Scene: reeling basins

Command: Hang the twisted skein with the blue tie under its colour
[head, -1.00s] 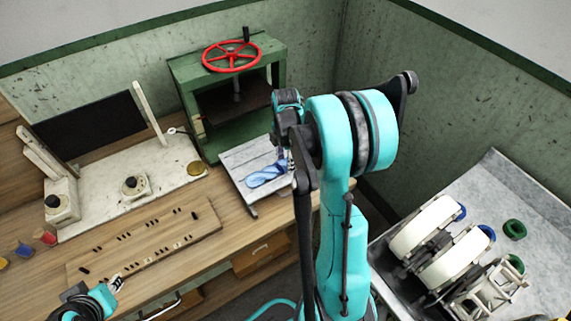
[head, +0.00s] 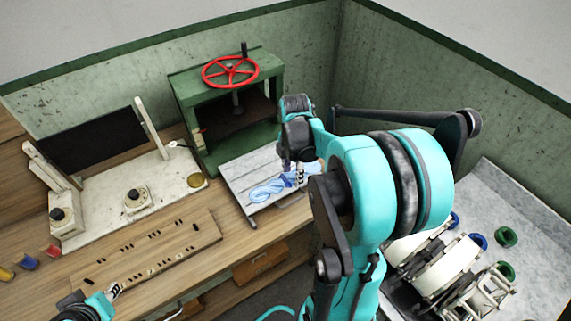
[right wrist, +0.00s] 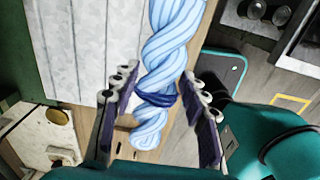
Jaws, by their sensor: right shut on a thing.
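The twisted light-blue skein (head: 268,191) lies over the pale grey board in the head view; whether it touches the board I cannot tell. My right gripper (head: 299,176) is at its right end and partly hides it. In the right wrist view the skein (right wrist: 168,50) runs between the fingers, with its dark blue tie (right wrist: 155,99) level with them. My right gripper (right wrist: 157,112) is shut on it. My left gripper (head: 115,290) is at the lower left, above the bench and away from the skein; its jaw opening is too small to judge.
A green press (head: 225,110) with a red wheel stands behind the board (head: 235,172). A slotted wooden plank (head: 150,250) lies on the bench. Yellow (head: 6,273), blue (head: 27,263) and red (head: 51,251) small items sit at the far left. White reels (head: 445,265) stand in the right basin.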

